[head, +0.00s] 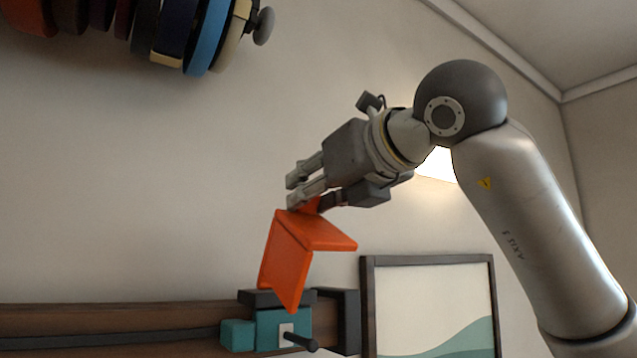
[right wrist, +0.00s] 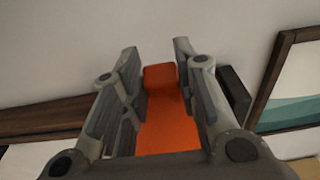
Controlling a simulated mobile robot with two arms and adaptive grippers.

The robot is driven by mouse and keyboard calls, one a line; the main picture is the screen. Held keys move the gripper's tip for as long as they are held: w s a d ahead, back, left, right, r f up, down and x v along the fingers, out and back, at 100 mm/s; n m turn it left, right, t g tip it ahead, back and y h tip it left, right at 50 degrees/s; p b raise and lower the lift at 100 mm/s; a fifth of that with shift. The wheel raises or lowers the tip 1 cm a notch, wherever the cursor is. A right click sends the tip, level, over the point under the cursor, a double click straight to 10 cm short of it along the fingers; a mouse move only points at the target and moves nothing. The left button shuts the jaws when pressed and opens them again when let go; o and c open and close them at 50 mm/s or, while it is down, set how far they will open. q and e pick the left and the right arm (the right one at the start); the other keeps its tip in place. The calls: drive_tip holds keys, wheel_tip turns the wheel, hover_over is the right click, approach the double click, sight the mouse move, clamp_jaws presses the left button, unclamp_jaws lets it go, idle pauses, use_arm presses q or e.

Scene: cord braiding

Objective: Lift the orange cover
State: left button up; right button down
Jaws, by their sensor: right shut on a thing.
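The orange cover (head: 291,250) is an angled, folded plate that hangs tilted under my right gripper (head: 299,194) in the head view. Its lower corner shows in front of the dark top of the teal block (head: 270,328); I cannot tell whether they touch. My right gripper is shut on the cover's upper part. In the right wrist view the cover (right wrist: 166,120) shows between the two fingers of the gripper (right wrist: 160,75). My left gripper is not in view.
The teal block sits on a brown wooden rail (head: 110,318) along the wall, with a dark peg (head: 301,342) sticking out. A framed picture (head: 430,262) hangs to the right. Coloured spools (head: 208,38) are at the upper left. Bare wall lies left of the gripper.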

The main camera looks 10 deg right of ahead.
drive_tip(key=shift+w, duration=0.1)
drive_tip(key=c, duration=1.4)
unclamp_jaws()
drive_tip(key=shift+w, duration=0.1)
drive_tip(key=shift+o, duration=1.4)
drive_tip(key=shift+w+a+f, duration=0.1)
drive_tip(key=shift+w+a, duration=0.1)
drive_tip(key=shift+w, duration=0.1)
drive_tip(key=shift+s, duration=0.15)
drive_tip(key=v, duration=1.2)
drive_tip(key=shift+d, duration=0.1)
